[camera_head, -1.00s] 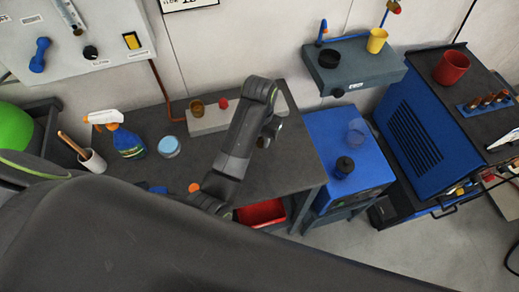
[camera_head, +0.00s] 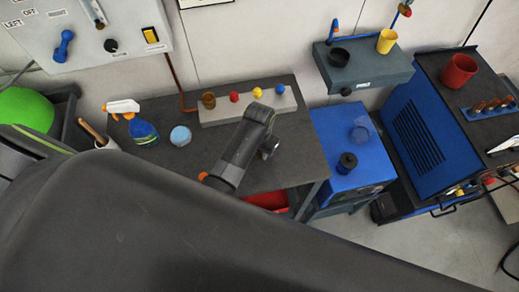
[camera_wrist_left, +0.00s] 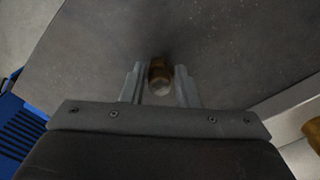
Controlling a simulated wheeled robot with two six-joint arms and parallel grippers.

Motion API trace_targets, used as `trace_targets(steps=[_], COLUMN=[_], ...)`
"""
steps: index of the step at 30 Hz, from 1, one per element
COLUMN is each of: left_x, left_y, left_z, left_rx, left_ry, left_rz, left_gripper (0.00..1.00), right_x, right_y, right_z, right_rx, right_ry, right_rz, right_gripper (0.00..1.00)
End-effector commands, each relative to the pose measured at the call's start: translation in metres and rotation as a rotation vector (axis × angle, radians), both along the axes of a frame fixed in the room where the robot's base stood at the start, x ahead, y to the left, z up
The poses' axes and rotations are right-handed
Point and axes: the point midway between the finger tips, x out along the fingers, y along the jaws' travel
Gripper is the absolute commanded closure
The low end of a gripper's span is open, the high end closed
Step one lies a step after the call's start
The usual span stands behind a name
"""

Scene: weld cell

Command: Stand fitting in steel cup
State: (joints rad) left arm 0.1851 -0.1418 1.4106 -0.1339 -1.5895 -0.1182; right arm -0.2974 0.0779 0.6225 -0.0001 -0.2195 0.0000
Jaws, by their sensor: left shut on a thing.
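My left gripper (camera_wrist_left: 160,85) is shut on a brass-brown fitting (camera_wrist_left: 160,72), held between its two grey fingers, in the left wrist view. The bench top lies beyond it, dark grey; I cannot tell the gap to it. In the head view my left arm crosses above the bench, and its fingers are mostly hidden. My right gripper is not in view.
A pale block (camera_head: 225,112) with brass, red, yellow and blue pieces stands at the bench's back. A spray bottle (camera_head: 141,130) and a round jar (camera_head: 180,136) are at left. A blue cabinet (camera_head: 335,130) stands right of the bench. A yellow cup (camera_head: 386,41) shares the shelf.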

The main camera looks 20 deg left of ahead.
Motion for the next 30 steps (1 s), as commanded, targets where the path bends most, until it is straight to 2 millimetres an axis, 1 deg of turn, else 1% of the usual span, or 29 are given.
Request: trace_targets(steps=[4,11,15,16,20,30], left_x=[0.0004,0.0005,0.0002,0.0002,0.0002,0.0004], left_y=[0.0002,0.0002,0.0003,0.0003,0.0003,0.0002], left_z=[-0.0079,-0.0086,-0.0123,-0.0117,-0.0115,-0.0086], left_rx=[0.001,0.001,0.001,0.001,0.001,0.001], left_ry=[-0.002,-0.002,0.0,-0.001,-0.001,-0.002], left_rz=[0.0,0.0,0.0,0.0,0.0,0.0], left_gripper=[0.96,0.96,0.96,0.68,0.51,0.5], right_x=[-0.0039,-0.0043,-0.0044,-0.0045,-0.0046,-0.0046], right_y=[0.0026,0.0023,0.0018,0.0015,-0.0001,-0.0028], right_z=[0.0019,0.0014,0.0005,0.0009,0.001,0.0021], right_rx=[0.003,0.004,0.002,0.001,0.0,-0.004], right_ry=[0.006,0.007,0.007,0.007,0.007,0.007], right_rz=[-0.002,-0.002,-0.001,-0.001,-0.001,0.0], right_gripper=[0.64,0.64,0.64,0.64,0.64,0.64])
